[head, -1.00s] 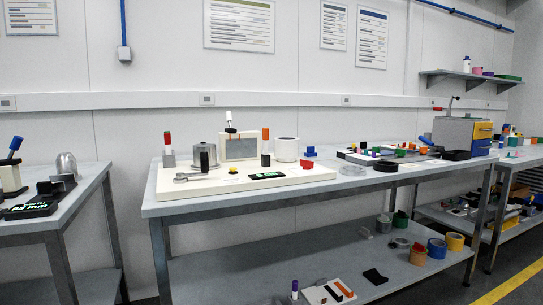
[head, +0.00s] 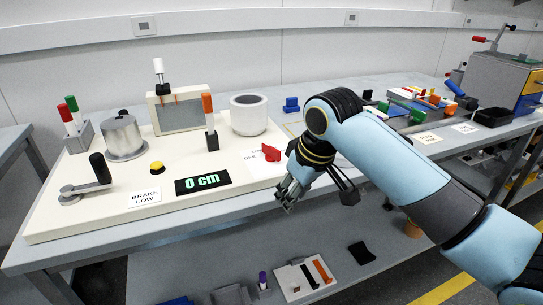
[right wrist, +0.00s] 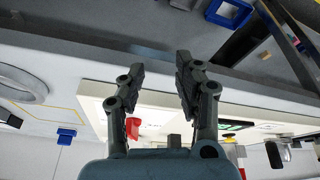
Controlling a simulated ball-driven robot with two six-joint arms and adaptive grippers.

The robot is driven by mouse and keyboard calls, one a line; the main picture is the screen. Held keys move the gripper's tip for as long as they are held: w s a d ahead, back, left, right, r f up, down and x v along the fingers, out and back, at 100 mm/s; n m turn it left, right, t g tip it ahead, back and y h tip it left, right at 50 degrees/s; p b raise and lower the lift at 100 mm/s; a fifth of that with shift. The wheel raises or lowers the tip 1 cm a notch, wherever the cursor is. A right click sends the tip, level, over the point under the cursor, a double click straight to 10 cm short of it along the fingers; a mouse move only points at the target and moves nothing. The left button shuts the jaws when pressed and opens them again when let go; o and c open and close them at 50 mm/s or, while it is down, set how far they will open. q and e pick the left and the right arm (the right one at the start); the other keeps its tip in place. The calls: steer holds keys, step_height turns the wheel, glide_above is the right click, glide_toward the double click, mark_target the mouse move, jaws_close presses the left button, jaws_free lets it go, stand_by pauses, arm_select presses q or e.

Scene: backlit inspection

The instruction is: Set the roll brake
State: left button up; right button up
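A cream panel (head: 110,215) lies on the bench. A card reading BRAKE LOW (head: 145,197) is at its front, beside a crank with a black grip (head: 100,168). A red switch-like piece (head: 270,152) stands at the panel's right end, by a partly hidden label reading something like LOW and OFF. My left gripper is not in view.
The panel also carries a display reading 0 cm (head: 202,181), a yellow button (head: 157,167), an orange-topped lever (head: 209,115), a metal cylinder (head: 122,138) and a white roll (head: 248,116). Small coloured parts (head: 420,103) crowd the bench to the right. A lower shelf (head: 200,268) is below.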

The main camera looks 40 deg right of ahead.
step_height(320, 180, up, 6)
steer(key=w, duration=0.2)
glide_toward(271, 147)
steer(key=shift+t+y, duration=0.3)
steer(key=x, duration=0.7)
steer(key=shift+s+d+f, duration=0.2)
steer(key=shift+d+f, duration=0.05)
steer(key=shift+f, duration=0.25)
steer(key=shift+w+f+b, duration=0.3)
steer(key=shift+f, duration=0.35)
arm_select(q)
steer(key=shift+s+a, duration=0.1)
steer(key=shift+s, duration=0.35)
arm_select(e)
jaws_close()
